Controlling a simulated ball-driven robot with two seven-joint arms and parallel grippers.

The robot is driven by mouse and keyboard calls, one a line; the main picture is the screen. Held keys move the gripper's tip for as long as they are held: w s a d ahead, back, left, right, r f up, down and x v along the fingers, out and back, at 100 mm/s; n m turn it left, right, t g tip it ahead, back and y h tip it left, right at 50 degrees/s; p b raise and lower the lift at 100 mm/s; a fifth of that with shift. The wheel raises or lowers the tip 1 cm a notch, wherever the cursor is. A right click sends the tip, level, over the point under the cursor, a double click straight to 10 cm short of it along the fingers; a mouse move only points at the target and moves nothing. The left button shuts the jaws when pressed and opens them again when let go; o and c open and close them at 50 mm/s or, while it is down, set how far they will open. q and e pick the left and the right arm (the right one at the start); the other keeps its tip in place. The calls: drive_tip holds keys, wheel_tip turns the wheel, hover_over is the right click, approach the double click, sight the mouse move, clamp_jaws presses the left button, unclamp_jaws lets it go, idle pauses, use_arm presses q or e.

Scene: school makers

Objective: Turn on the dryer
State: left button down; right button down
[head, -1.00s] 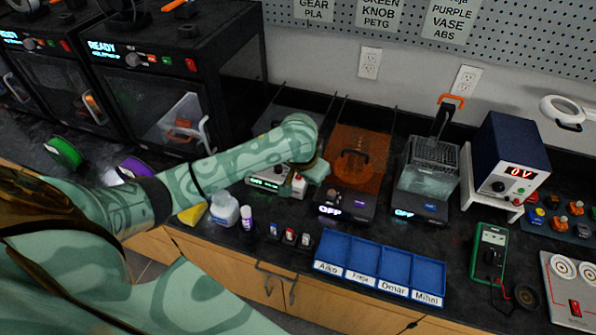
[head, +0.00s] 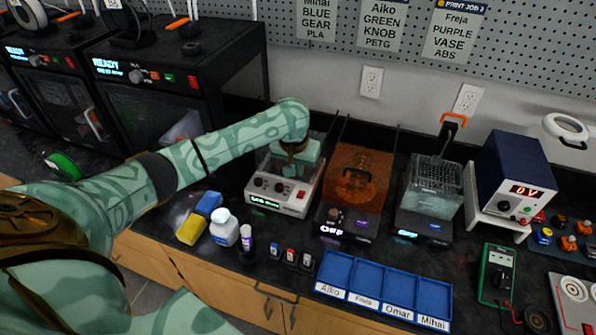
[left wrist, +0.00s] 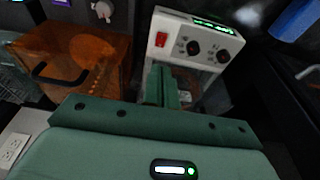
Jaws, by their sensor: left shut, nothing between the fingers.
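A pale box-shaped device with two black knobs, a red switch and a lit green display (head: 265,203) stands at the back of the bench; it also shows in the left wrist view (left wrist: 180,21). An orange-covered unit (head: 362,165) stands to its right, its display reading OFF; its cover shows in the left wrist view (left wrist: 90,55). I cannot tell for certain which is the dryer. My left gripper (head: 296,158) is over the pale device, behind its front panel; its green fingers (left wrist: 162,86) are shut and empty. Contact cannot be made out. My right gripper is not in view.
A unit with a wire basket (head: 433,180) and a blue power supply (head: 513,172) stand to the right. Bottles (head: 224,227), sponges (head: 191,229) and a blue labelled tray (head: 345,274) lie in front. Black printers (head: 165,80) stand at the left.

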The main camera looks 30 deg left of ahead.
use_arm(q)
drive_tip(key=b, duration=0.5)
approach(303, 192)
wheel_tip(303, 192, down, 5)
drive_tip(key=shift+s+a+f, duration=0.1)
drive_tip(key=shift+f, duration=0.15)
drive_tip(key=shift+s+f, duration=0.1)
drive_tip(key=shift+f, duration=0.3)
drive_tip(key=p, duration=0.3)
drive_tip(key=shift+w+r, duration=0.2)
drive_tip(key=shift+r, duration=0.2)
drive_tip(key=shift+f, duration=0.4)
drive_tip(key=shift+w, duration=0.15)
drive_tip(key=shift+w+a+r, duration=0.1)
drive_tip(key=shift+w+r, duration=0.25)
drive_tip(key=shift+w, duration=0.2)
drive_tip(key=shift+r, duration=0.1)
